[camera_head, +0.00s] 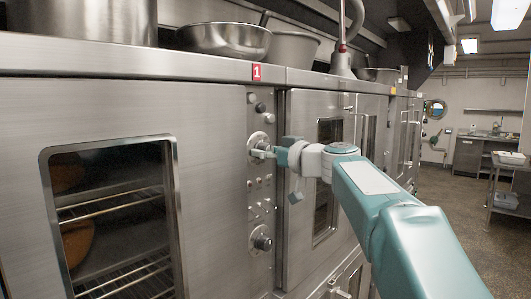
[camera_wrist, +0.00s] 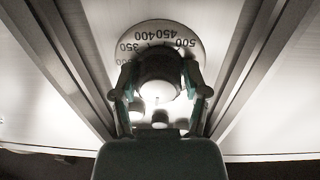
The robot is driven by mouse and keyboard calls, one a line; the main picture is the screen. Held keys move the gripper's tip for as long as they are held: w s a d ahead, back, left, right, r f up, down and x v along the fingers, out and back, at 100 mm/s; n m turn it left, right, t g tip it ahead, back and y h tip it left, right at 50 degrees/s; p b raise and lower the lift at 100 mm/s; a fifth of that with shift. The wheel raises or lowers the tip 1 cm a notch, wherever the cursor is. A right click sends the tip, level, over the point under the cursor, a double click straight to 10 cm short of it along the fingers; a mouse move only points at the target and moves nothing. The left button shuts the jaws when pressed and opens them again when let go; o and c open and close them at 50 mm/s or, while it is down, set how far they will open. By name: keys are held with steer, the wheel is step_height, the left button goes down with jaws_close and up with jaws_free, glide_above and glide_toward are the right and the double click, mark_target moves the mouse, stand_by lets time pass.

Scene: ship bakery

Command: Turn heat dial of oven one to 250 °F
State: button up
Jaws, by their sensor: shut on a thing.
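Oven one (camera_head: 110,120) bears a red label with a white 1 (camera_head: 257,72) on its top edge. Its control panel (camera_head: 262,215) is a narrow strip to the right of the oven door. The heat dial (camera_wrist: 158,80) is a dark round knob in front of a pale disc (camera_wrist: 135,35) with black numbers. I cannot tell the dial's setting. My gripper (camera_wrist: 160,95) is shut on the dial, one finger on each side. In the head view my gripper (camera_head: 262,153) reaches the panel's upper dial.
A lower knob (camera_head: 261,239) and small switches sit below on the panel. A second oven (camera_head: 300,170) stands to the right, behind my arm. Metal bowls (camera_head: 222,40) and a large pot (camera_head: 95,20) stand on top.

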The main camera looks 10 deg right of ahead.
steer(key=m, duration=0.6)
steer(key=shift+r, duration=0.1)
steer(key=m, duration=0.6)
steer(key=shift+g, duration=0.3)
stand_by(0.3)
steer(key=o, duration=1.1)
steer(key=shift+w+f, duration=0.15)
steer(key=shift+f, duration=0.05)
steer(key=shift+c, duration=0.2)
steer(key=shift+r, duration=0.1)
steer(key=v, duration=1.2)
steer(key=shift+d, duration=0.1)
